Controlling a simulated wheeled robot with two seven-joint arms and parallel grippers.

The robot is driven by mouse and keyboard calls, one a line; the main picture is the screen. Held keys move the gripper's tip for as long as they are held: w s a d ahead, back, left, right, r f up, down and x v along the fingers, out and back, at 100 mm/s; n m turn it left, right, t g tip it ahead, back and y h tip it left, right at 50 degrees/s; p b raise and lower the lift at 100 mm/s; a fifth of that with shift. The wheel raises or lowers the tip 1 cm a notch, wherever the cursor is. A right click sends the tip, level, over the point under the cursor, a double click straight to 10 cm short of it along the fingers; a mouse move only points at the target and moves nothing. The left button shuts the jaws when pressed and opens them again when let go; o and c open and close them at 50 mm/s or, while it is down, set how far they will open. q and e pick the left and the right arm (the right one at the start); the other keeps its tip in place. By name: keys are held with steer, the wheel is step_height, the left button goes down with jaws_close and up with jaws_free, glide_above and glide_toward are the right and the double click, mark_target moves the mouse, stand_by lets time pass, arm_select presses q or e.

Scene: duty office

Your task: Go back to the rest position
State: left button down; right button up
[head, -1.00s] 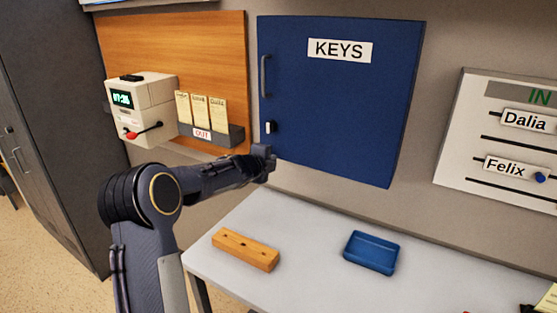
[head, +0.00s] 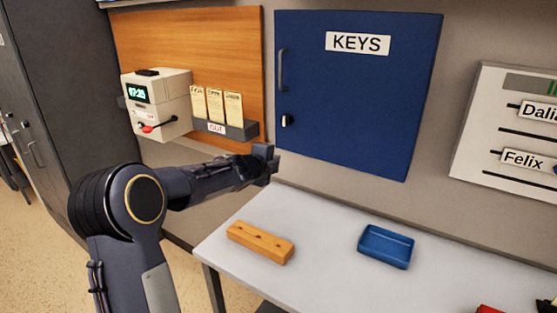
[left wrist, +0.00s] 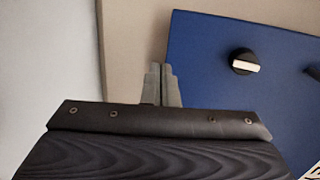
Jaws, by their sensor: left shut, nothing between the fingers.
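My left gripper (head: 266,158) is shut and empty, in front of the wall just left of the lower part of the blue key cabinet (head: 355,90). It is above the back left part of the table (head: 320,262). In the left wrist view its fingers (left wrist: 161,84) are together, with the cabinet door (left wrist: 225,80) and its black knob (left wrist: 245,62) beyond them to the right. The cabinet door is shut. My right gripper is in neither view.
A wooden block with holes (head: 260,242) and a blue tray (head: 386,246) lie on the table. A time clock (head: 157,103) and a card rack (head: 225,128) are on the wooden board at left. A name board (head: 510,130) hangs at right. A dark cabinet (head: 70,100) stands at far left.

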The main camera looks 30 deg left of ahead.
arm_select(q)
steer(key=s+d+r+n+g+y, duration=0.1)
steer(key=s+r+n, duration=0.15)
steer(key=s, duration=0.35)
steer(key=s+r+n+y, duration=0.1)
steer(key=s+n, duration=0.2)
steer(key=s, duration=0.3)
steer(key=s+d+f+n+g+h, duration=0.2)
steer(key=s+d+f+n, duration=0.2)
steer(key=s, duration=0.6)
steer(key=s+d+f+n+g+h, duration=0.2)
steer(key=s+d+n, duration=0.3)
steer(key=s+d, duration=0.4)
steer(key=s+d+f+n+g+h, duration=0.3)
steer(key=s+d, duration=0.4)
steer(key=s, duration=0.3)
step_height(320, 180, down, 3)
steer(key=shift+s+d+r+n+g, duration=0.15)
steer(key=shift+s+d+n+g, duration=0.2)
steer(key=shift+n, duration=0.3)
steer(key=shift+a, duration=0.1)
